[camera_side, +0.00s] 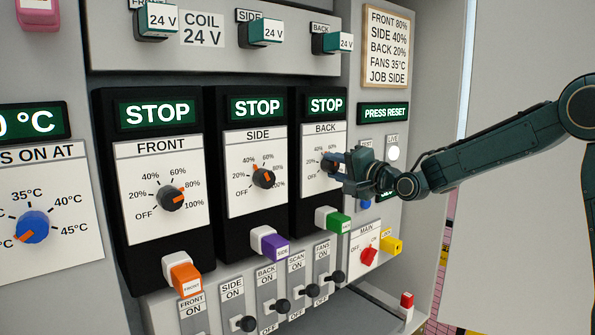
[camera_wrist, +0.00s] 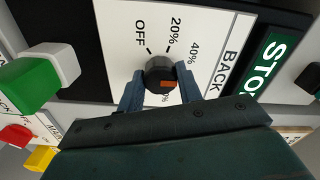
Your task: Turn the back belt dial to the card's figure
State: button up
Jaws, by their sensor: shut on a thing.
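The back belt dial (camera_wrist: 158,73) is a dark round knob with an orange pointer mark, on a white plate marked BACK. My gripper (camera_side: 333,166) is shut on it, one finger on each side in the wrist view (camera_wrist: 160,88). There the orange mark faces my palm, away from OFF and 20%, seemingly near 80%. The label it faces is mostly hidden by my gripper. In the side view my gripper covers most of the dial. The card (camera_side: 386,46) at upper right reads FRONT 80%, SIDE 40%, BACK 20%, FANS 35°C, JOB SIDE.
The front dial (camera_side: 171,198) points near 80% and the side dial (camera_side: 263,178) near 40%. STOP displays sit above all three dials. A green-capped plug (camera_side: 338,221) juts out below the back dial. Black toggle switches and a red main switch (camera_side: 369,256) lie lower.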

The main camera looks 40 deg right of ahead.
jog(key=n, duration=1.4)
jog(key=shift+d, duration=0.1)
dwell(0.4)
jog(key=o, duration=1)
jog(key=shift+s, duration=0.1)
jog(key=s, duration=1.3)
jog(key=shift+s, duration=0.3)
